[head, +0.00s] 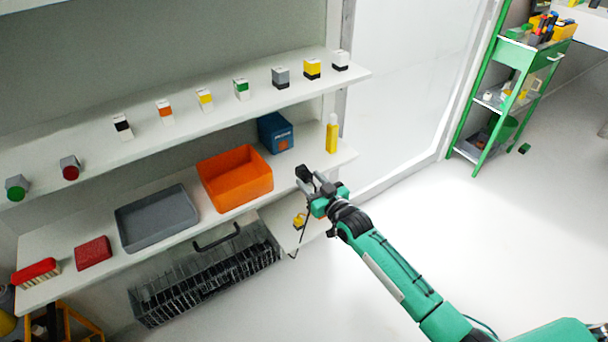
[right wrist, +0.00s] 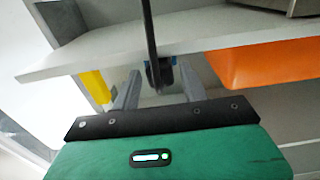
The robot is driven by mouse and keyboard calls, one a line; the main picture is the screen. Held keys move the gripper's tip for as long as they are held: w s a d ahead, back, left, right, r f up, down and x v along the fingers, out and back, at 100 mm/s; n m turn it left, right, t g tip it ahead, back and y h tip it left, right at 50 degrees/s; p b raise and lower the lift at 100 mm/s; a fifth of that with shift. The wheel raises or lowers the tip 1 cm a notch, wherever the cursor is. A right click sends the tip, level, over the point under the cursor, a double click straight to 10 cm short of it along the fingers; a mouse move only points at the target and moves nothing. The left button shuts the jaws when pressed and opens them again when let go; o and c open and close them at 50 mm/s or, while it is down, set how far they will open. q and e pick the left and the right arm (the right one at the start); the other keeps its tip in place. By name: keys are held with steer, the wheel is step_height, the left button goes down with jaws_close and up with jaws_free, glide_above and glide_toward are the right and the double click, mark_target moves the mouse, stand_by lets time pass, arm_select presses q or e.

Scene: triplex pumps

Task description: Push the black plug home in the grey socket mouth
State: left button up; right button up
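My right gripper (head: 322,186) is at the front edge of the lower shelf, near its right end. A black plug (head: 303,173) shows at its fingertips, and a thin black cable hangs from there. In the right wrist view the black plug (right wrist: 161,76) sits between the two grey fingers of the gripper (right wrist: 160,86), and the cable runs up the picture across the shelf. I cannot pick out the grey socket mouth in either view. My left gripper is not in view.
On the lower shelf (head: 90,265) stand an orange bin (head: 236,200), a grey tray (head: 122,214), a blue box (head: 275,133) and a yellow bottle (head: 332,134). A wire basket (head: 205,285) is below. Small blocks line the upper shelf (head: 205,112).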

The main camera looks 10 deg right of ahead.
steer(key=c, duration=0.7)
steer(key=shift+p+v, duration=1.5)
steer(key=shift+v, duration=1)
steer(key=shift+c, duration=0.2)
